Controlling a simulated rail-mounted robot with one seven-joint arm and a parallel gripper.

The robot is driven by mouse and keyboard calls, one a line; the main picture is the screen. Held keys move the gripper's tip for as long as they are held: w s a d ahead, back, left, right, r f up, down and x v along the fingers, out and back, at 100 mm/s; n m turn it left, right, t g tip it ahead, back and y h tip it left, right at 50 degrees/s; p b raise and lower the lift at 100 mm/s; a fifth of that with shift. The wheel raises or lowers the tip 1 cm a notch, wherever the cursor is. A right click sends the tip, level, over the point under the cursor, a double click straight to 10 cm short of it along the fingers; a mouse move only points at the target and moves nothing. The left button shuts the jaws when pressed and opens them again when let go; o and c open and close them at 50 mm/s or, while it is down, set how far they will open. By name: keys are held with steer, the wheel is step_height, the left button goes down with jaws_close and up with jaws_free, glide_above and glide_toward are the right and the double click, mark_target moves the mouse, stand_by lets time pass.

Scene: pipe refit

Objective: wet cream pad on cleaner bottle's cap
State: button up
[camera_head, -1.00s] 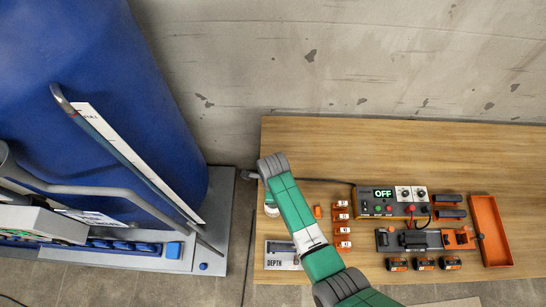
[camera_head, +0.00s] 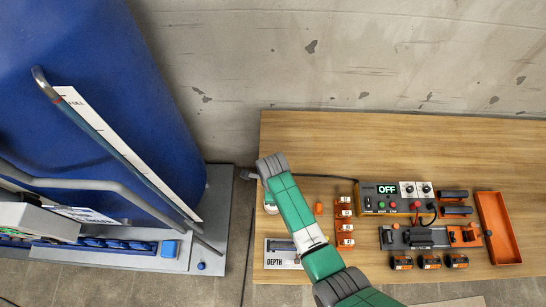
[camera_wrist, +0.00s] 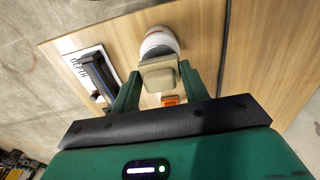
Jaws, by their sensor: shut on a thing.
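The cleaner bottle (camera_wrist: 158,38) is white and round with a thin red mark, at the top middle of the wrist view. In the head view the bottle (camera_head: 270,208) is partly hidden by my arm, near the left end of the bench. My gripper (camera_wrist: 158,85) is shut on the cream pad (camera_wrist: 160,74), a small block between the two green fingers. The pad overlaps the bottle's near side in the wrist view and hides its cap. I cannot tell whether they touch. My gripper is hidden behind my arm in the head view.
A DEPTH card with a dark gauge (camera_head: 283,251) lies left of my arm. An orange block (camera_head: 319,208) and several orange-and-white pieces (camera_head: 344,220) lie to the right. A control box showing OFF (camera_head: 388,195) and an orange tray (camera_head: 497,228) stand farther right. The bench's back is clear.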

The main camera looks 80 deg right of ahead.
steer(key=shift+f+b, duration=0.55)
steer(key=shift+f, duration=0.4)
stand_by(1.6)
step_height(320, 180, up, 7)
steer(key=p, duration=0.7)
steer(key=shift+r, duration=0.2)
steer(key=shift+f, duration=0.15)
